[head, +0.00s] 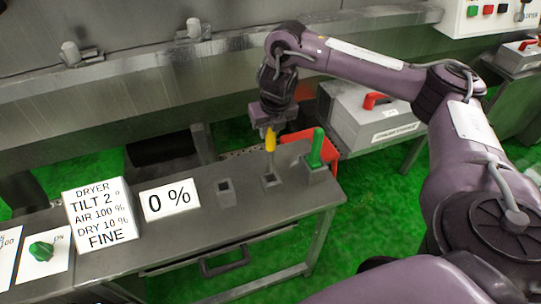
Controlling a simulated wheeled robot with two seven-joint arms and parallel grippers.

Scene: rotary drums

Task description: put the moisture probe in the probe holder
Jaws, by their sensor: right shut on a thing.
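The moisture probe, with a yellow handle (270,141), stands roughly upright above the end of the grey bench. My right gripper (270,124) is shut on the top of the yellow handle. Below the handle, a thin shaft seems to run down to a small grey socket block (271,181); I cannot tell whether its tip is inside the block. A second small grey block (226,192) with a dark opening stands to its left and looks empty. Which block is the probe holder is not marked. My left gripper is out of view.
A green handle (315,148) stands upright in a block to the right, close to the probe. A 0 % sign (169,200) and a dryer sign (100,213) stand left.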

